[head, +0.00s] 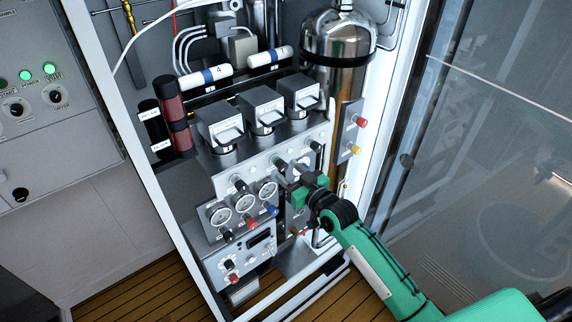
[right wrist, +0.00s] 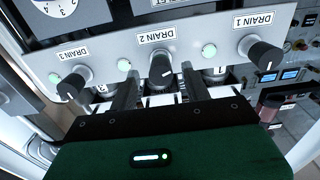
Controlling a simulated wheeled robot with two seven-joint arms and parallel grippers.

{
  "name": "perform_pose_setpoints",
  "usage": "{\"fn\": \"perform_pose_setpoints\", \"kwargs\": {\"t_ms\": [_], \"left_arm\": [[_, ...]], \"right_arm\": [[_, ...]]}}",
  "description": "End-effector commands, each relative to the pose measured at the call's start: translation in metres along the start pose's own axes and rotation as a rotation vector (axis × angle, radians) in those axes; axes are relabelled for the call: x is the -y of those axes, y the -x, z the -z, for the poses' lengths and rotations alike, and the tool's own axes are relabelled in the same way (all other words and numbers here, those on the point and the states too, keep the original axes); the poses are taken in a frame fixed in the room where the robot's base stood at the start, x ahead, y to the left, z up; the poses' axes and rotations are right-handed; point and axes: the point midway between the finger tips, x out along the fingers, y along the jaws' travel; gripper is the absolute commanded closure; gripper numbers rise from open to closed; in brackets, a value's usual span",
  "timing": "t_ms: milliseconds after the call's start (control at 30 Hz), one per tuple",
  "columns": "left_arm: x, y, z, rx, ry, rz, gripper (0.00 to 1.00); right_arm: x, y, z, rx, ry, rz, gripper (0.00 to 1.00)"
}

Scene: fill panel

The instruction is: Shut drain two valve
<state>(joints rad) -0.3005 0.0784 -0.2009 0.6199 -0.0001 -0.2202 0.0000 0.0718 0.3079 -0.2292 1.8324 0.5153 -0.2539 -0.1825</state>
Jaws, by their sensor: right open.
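The drain 2 valve (right wrist: 160,72) is a dark knob with a white pointer mark under its "DRAIN 2" label in the right wrist view. My right gripper (right wrist: 160,88) is open, with one dark finger on each side of this knob and gaps showing between. I cannot tell whether either finger touches it. In the head view my right gripper (head: 291,176) is at the cabinet's valve panel and hides part of it. My left gripper is not in view.
The drain 1 knob (right wrist: 265,54) is to the right, and another drain knob (right wrist: 74,86) is to the left. Green lamps (right wrist: 209,50) sit beside the knobs. Gauges (head: 219,213) and coloured knobs are below the panel. A steel cylinder (head: 338,62) stands at the right; a glass door (head: 490,140) is open.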

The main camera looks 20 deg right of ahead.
Motion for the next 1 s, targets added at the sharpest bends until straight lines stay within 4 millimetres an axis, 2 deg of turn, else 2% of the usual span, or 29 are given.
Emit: {"fn": "perform_pose_setpoints", "kwargs": {"t_ms": [200, 467, 700, 1000], "left_arm": [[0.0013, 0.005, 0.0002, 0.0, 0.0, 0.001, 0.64], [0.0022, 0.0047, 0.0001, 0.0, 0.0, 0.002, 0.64], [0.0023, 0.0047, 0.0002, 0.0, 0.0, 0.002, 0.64], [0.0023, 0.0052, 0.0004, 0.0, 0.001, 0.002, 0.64]], "right_arm": [[0.0006, -0.0125, 0.0003, -0.001, 0.0, 0.001, 0.52], [0.0005, -0.0129, -0.0004, 0.0, 0.001, 0.0, 0.52], [0.0004, -0.0127, -0.0004, 0.0, 0.001, 0.0, 0.96], [0.0005, -0.0126, -0.0003, 0.0, -0.029, 0.0, 0.96]]}}
